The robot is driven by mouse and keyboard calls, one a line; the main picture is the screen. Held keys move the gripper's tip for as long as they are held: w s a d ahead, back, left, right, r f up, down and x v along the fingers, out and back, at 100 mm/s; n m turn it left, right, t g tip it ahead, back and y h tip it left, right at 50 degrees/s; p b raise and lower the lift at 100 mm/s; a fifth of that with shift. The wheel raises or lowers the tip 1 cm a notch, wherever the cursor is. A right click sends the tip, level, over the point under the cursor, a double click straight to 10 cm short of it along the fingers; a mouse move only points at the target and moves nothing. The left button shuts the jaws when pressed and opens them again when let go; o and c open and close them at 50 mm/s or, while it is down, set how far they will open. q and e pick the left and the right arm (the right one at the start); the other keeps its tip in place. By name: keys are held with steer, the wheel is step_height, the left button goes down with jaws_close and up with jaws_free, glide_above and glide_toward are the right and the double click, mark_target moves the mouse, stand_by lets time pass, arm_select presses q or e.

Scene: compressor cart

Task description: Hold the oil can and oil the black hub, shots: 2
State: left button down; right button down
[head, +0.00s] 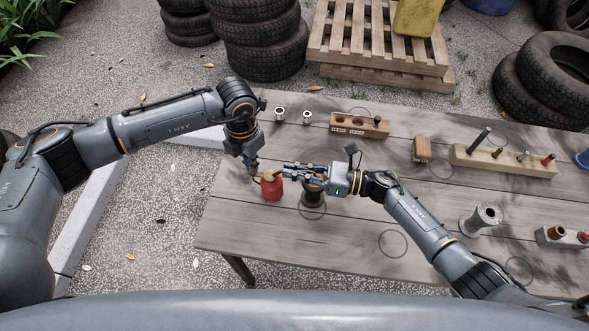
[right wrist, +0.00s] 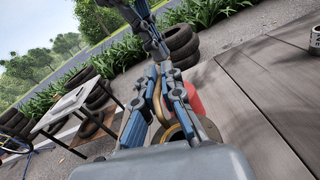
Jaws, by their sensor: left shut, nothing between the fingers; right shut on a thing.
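The red oil can (head: 272,188) is near the table's left edge. Its brass top shows beside the fingers, and its red body also shows in the right wrist view (right wrist: 194,98). My right gripper (head: 287,170) reaches in from the right and is shut on the oil can, with the exact grip partly hidden. My left gripper (head: 253,169) is shut and empty, pointing down close beside the can's top; I cannot tell whether it touches. The black hub (head: 312,198) stands upright on the table just right of the can, its top partly covered by my right gripper.
A grey spool-shaped hub (head: 481,219) stands at the right. Wooden blocks (head: 359,126) (head: 421,149) and a long peg rack (head: 500,160) lie toward the back. The front middle of the table (head: 340,245) is clear.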

arm_select(q)
steer(key=shift+r, duration=1.5)
step_height(320, 180, up, 5)
stand_by(1.2)
arm_select(e)
steer(key=c, duration=1.4)
jaws_free()
steer(key=shift+d, duration=0.1)
